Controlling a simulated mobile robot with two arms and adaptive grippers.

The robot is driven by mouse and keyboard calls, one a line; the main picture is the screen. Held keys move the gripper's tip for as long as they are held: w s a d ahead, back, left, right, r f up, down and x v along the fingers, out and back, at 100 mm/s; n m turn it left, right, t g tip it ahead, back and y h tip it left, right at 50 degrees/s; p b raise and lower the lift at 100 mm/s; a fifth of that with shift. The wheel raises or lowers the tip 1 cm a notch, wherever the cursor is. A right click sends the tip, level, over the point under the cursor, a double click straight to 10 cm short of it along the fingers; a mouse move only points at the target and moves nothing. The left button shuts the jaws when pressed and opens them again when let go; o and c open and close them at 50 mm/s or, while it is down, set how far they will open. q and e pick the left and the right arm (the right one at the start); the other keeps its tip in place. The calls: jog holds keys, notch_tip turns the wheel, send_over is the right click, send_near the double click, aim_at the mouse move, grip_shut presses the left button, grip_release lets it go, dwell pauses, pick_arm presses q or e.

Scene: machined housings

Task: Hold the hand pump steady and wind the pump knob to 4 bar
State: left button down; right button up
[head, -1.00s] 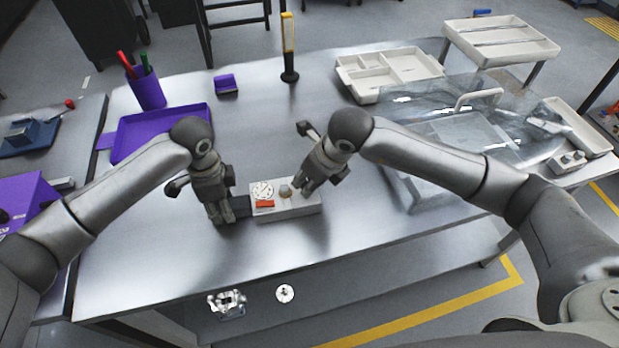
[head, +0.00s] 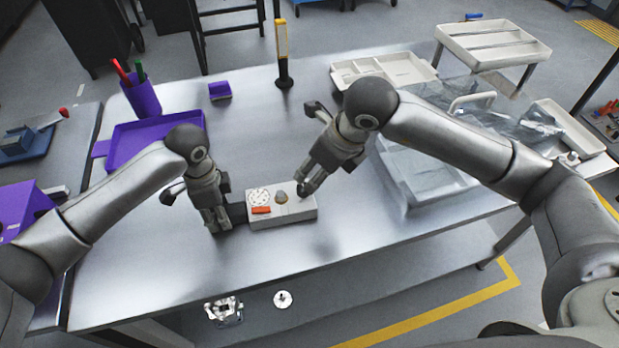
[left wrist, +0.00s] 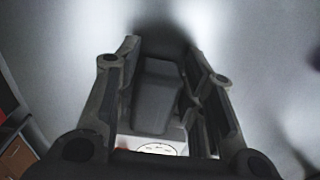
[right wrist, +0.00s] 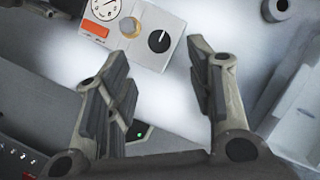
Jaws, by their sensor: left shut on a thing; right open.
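The hand pump is a pale box (head: 290,213) with a dark block (left wrist: 158,95) at its left end. On top are a round white gauge (right wrist: 104,8), an orange-red label (right wrist: 94,28), a brass-coloured knob (right wrist: 131,27) and a black knob with a white mark (right wrist: 158,41). The gauge reading is too small to tell. My left gripper (head: 222,224) is shut on the dark block. My right gripper (head: 307,188) is open and empty above the pump's right end, apart from the knobs; in the head view it hides the black knob.
A purple tray (head: 150,140) and a pen cup (head: 143,97) stand at the back left. A yellow-topped post (head: 282,45) stands behind the pump. A clear bin (head: 425,175) and a divided pale tray (head: 375,72) are on the right. The tabletop before the pump is clear.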

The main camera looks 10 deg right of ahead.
jog(key=shift+v, duration=1.8)
pick_arm(q)
jog(key=c, duration=0.9)
grip_release()
jog(key=shift+o, duration=0.2)
